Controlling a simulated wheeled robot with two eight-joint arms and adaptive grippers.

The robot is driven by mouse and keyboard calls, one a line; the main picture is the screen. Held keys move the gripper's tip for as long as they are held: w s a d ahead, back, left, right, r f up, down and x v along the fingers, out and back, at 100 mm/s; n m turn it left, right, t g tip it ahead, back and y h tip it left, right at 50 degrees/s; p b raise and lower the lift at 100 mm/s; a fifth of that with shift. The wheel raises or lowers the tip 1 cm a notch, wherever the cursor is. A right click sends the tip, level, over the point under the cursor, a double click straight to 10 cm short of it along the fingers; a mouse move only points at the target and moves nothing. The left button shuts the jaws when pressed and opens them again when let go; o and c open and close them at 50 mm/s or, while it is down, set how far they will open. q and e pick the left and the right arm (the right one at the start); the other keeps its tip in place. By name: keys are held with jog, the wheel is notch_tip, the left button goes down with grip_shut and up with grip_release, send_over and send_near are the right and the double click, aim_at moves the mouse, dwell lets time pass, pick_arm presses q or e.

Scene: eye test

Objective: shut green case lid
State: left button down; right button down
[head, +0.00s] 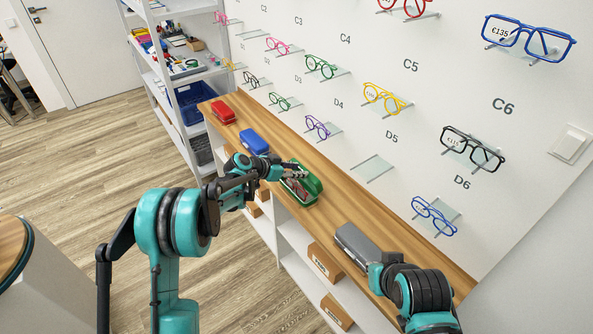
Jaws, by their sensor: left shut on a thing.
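The green case (313,190) sits on the wooden counter top, in the middle of the head view. It is open, and something dark reddish-brown shows inside it. Its green lid (309,176) stands up on the wall side. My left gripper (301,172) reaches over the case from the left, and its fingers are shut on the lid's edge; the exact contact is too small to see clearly. My right arm comes in from the bottom right, with its wrist (378,278) beside the grey case. The fingers of my right gripper cannot be made out.
A red case (223,111), a blue case (254,142) and a grey case (356,243) stand along the same counter (330,205). Glasses on small clear shelves line the wall behind. Cardboard boxes (325,262) sit on the shelves below. Open floor lies to the left.

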pick_arm(q)
jog(key=c, duration=1)
grip_release()
jog(key=shift+o, duration=0.2)
jog(key=v, duration=1.2)
